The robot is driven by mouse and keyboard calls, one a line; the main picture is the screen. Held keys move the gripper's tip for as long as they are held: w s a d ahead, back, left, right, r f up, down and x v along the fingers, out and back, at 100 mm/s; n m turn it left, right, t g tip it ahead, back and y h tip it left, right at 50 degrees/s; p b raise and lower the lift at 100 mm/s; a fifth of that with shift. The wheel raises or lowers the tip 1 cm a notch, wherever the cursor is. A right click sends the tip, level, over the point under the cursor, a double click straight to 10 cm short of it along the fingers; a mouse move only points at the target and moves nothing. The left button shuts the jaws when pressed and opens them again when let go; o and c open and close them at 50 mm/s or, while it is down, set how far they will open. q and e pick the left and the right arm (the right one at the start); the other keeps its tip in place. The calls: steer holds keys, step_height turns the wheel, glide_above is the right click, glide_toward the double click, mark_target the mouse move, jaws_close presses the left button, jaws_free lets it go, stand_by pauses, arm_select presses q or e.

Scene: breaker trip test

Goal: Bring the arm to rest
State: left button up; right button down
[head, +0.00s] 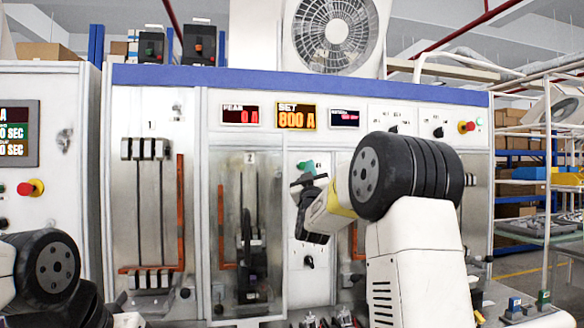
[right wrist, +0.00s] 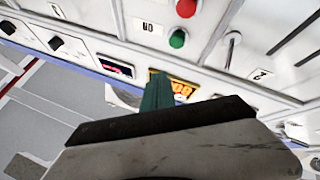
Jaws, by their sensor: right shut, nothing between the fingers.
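My right arm rises in front of the test cabinet (head: 300,72) in the head view, bent at a large black joint. Its forearm points left and away, toward the panel. My right gripper (head: 307,168) is at the panel's middle, with teal fingertips shut and empty. In the right wrist view the teal fingertips (right wrist: 157,92) stick out past a dark gripper body. They overlap the orange display (right wrist: 182,86); I cannot tell the gap to the panel. Part of my left arm shows at lower left in the head view; its gripper is not in view.
A clear-fronted bay (head: 247,220) marked 2 is left of my right gripper. The orange display (head: 297,117) reads 800 A, the red one (head: 240,115) 0 A. The right wrist view shows a red button (right wrist: 186,7) and a green button (right wrist: 177,39). Shelving (head: 520,190) stands at right.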

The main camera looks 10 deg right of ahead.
stand_by(0.6)
steer(key=s+a+f+g+y, duration=0.2)
steer(key=s+f+g, duration=0.4)
steer(key=s, duration=0.8)
steer(key=s+a+f+g+y, duration=0.3)
steer(key=s+f+g, duration=0.3)
steer(key=s+f, duration=0.7)
steer(key=s+a+f+m+g+y, duration=0.1)
steer(key=s+a+f+g+y, duration=0.1)
steer(key=s+f+g, duration=0.4)
steer(key=s+a+f, duration=0.1)
steer(key=s+f, duration=0.3)
steer(key=s, duration=0.5)
